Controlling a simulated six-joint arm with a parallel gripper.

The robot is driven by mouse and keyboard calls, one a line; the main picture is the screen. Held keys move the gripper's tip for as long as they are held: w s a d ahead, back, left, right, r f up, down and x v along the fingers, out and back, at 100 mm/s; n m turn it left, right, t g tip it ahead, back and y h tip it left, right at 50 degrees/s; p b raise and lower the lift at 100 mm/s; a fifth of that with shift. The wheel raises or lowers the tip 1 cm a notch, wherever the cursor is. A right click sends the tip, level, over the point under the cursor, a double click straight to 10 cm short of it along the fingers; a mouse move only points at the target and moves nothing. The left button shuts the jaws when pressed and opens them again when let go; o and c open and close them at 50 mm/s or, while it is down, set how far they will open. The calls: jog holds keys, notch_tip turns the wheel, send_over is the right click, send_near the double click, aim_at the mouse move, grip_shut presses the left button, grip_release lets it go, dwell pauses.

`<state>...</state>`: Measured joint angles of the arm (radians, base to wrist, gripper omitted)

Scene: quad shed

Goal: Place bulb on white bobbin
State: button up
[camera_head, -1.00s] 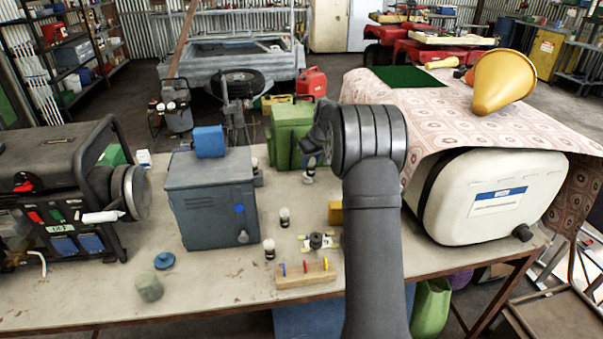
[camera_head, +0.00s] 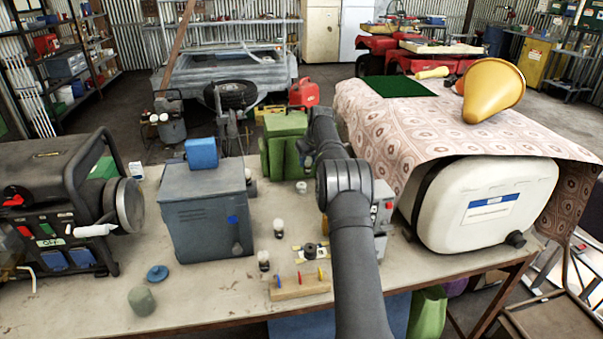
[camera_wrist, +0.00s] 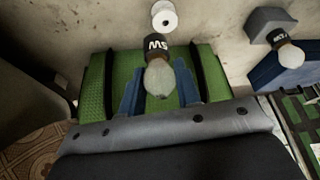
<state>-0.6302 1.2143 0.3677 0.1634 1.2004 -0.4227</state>
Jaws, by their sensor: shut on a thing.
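My gripper (camera_wrist: 158,92) has blue fingers and is shut on a bulb (camera_wrist: 158,80). The bulb's pale glass faces the wrist camera and its black base with white lettering points to the picture's top. The white bobbin (camera_wrist: 164,17) stands on the table beyond the bulb's base, apart from it in the wrist view. In the head view, the white bobbin (camera_head: 301,187) sits on the table just left of my arm, in front of the green can. My gripper and the held bulb are small and partly hidden by my arm there.
The green can (camera_head: 284,142) stands close behind. A grey box (camera_head: 208,210) stands left, with another bulb (camera_head: 249,177) by its side. Two bulbs (camera_head: 278,228) (camera_head: 263,260) and a wooden peg block (camera_head: 301,287) are nearer. A white tank (camera_head: 485,200) stands right.

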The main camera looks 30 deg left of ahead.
jog(key=shift+s+a+f, duration=0.1)
jog(key=shift+a+f, duration=0.35)
jog(key=shift+f, duration=0.45)
jog(key=shift+s+a+f, duration=0.1)
jog(key=shift+a+f, duration=0.3)
jog(key=shift+f, duration=0.55)
jog(key=shift+a+f, duration=0.45)
jog(key=shift+f, duration=0.45)
jog(key=shift+f, duration=0.1)
jog(key=o, duration=1)
jog(key=shift+f, duration=0.1)
jog(key=v, duration=1.2)
